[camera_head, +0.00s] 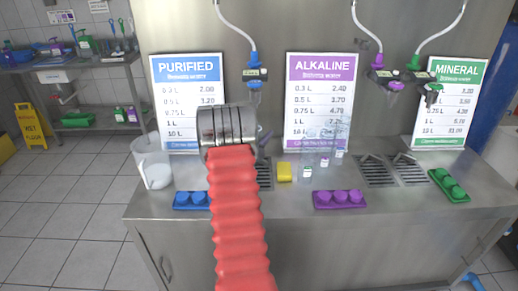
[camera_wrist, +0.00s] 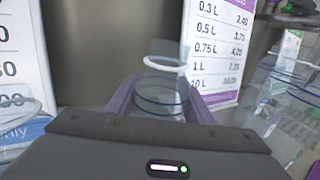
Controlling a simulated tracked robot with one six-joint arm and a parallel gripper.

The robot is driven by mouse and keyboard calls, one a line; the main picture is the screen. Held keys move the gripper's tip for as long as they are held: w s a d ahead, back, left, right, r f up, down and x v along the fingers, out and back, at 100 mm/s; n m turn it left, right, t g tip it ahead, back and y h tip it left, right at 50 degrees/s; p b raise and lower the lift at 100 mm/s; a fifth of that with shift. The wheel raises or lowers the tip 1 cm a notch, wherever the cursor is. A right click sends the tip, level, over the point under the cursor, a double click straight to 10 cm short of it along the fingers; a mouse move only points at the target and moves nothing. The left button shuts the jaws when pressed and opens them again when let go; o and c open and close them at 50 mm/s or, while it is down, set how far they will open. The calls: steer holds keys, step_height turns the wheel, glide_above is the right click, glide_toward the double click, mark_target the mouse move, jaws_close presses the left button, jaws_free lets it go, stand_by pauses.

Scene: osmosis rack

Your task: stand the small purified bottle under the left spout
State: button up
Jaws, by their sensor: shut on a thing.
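In the wrist view, my gripper (camera_wrist: 160,95) is shut on a small clear bottle (camera_wrist: 160,100) with blue lines around it and a white ring at its neck. The bottle looks upright; its base is hidden by the gripper body. In the head view, my gripper (camera_head: 264,144) is mostly hidden behind my own wrist and the bottle cannot be made out. The left spout (camera_head: 254,73), blue and black, hangs above my gripper. A drain grate (camera_head: 264,180) lies in the counter below, partly covered by my arm.
A yellow sponge (camera_head: 284,172) lies close by. A white jug (camera_head: 152,160) stands at left. Blue caps (camera_head: 190,200) and purple caps (camera_head: 339,199) sit along the front. Price signs (camera_head: 187,100) stand behind.

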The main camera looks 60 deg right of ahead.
steer(key=shift+f, duration=0.55)
steer(key=shift+f, duration=1.9)
steer(key=o, duration=1)
steer(key=shift+a, duration=0.1)
steer(key=a, duration=1.1)
steer(key=shift+a, duration=0.4)
